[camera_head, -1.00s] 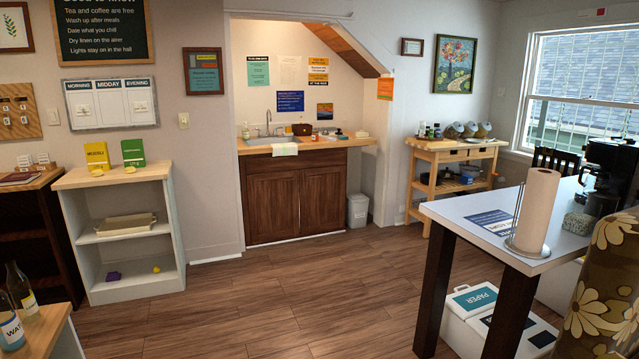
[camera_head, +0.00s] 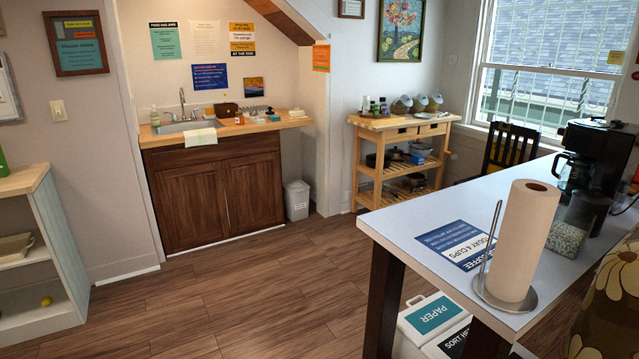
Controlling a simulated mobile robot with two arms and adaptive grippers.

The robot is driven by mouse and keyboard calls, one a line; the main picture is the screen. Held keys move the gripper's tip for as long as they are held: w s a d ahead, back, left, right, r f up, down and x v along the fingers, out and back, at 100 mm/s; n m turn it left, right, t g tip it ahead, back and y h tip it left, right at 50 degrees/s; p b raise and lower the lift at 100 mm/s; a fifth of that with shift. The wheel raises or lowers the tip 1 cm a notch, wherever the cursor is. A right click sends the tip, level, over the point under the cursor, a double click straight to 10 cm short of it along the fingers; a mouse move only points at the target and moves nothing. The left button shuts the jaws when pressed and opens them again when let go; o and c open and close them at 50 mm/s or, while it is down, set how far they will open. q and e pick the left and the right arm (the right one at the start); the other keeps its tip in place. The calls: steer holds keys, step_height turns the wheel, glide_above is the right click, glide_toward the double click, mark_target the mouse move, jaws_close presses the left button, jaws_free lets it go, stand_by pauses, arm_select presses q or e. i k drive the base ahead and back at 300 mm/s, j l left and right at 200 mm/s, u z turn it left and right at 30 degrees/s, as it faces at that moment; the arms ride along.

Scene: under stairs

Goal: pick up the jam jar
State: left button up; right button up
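I cannot make out a jam jar for certain. Several small bottles or jars (camera_head: 366,105) stand at the left end of the wooden cart's top (camera_head: 385,123), too small to identify. A small orange-brown item (camera_head: 239,118) stands on the sink counter (camera_head: 288,123), also too small to name. Neither of my grippers is in view.
A white table (camera_head: 420,215) with a paper towel roll (camera_head: 523,240), a sign and a coffee maker (camera_head: 592,150) fills the right foreground. Sorting bins (camera_head: 425,318) stand beneath it. A white shelf (camera_head: 55,265) is at left. Wooden floor (camera_head: 250,280) is open between.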

mark_target(238, 118)
steer(key=i+j+u, duration=0.15)
steer(key=i+u, duration=0.2)
steer(key=i, duration=0.25)
steer(key=i+u, duration=0.35)
steer(key=i, duration=0.25)
steer(key=i+l+u, duration=0.35)
steer(key=i, duration=0.25)
steer(key=i+z, duration=0.15)
steer(key=i, duration=0.3)
steer(key=i+j+z, duration=0.2)
steer(key=i, duration=0.3)
steer(key=i+z, duration=0.15)
steer(key=i, duration=0.3)
steer(key=i+j+z, duration=0.15)
steer(key=i, duration=0.3)
steer(key=i+l+z, duration=0.2)
steer(key=i, duration=0.65)
steer(key=i+z, duration=0.2)
steer(key=i, duration=0.65)
